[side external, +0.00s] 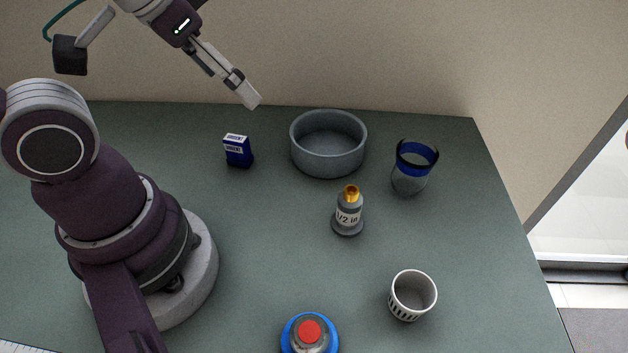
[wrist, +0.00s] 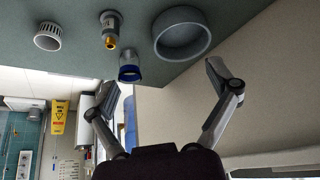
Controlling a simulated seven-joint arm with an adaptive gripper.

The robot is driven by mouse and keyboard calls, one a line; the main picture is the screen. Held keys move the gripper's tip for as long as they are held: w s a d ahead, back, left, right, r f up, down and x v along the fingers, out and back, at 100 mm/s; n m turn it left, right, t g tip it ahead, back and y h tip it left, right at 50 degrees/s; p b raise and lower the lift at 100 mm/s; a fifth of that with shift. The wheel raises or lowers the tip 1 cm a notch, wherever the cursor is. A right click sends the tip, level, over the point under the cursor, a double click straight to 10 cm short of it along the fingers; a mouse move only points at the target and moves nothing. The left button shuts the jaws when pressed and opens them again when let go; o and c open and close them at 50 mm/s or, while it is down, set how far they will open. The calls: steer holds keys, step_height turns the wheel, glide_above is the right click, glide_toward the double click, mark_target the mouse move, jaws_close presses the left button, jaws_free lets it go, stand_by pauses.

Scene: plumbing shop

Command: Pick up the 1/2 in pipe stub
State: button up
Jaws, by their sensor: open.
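Behind the stub stand a grey round bowl (side external: 328,160) and a clear cup with a blue band (side external: 411,180). A small blue box (side external: 238,151) is at the left. A white slotted cup (side external: 410,303) and a red-topped blue item (side external: 309,332) are in front. The table (side external: 480,230) is clear at the right.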

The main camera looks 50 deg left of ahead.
steer(key=c, duration=0.3)
steer(key=shift+c, duration=0.2)
steer(key=n+g+h, duration=0.1)
steer(key=n+g, duration=0.4)
steer(key=n, duration=1.7)
glide_above(351, 197)
steer(key=a, duration=0.2)
steer(key=f, duration=0.8)
steer(key=shift+w+d, duration=0.2)
steer(key=shift+d, duration=0.05)
steer(key=shift+n, duration=0.3)
steer(key=f, duration=0.7)
steer(key=d+f, duration=0.1)
steer(key=f, duration=0.2)
steer(key=shift+w+d+f, duration=0.1)
steer(key=shift+w+f, duration=0.1)
steer(key=shift+f, duration=0.15)
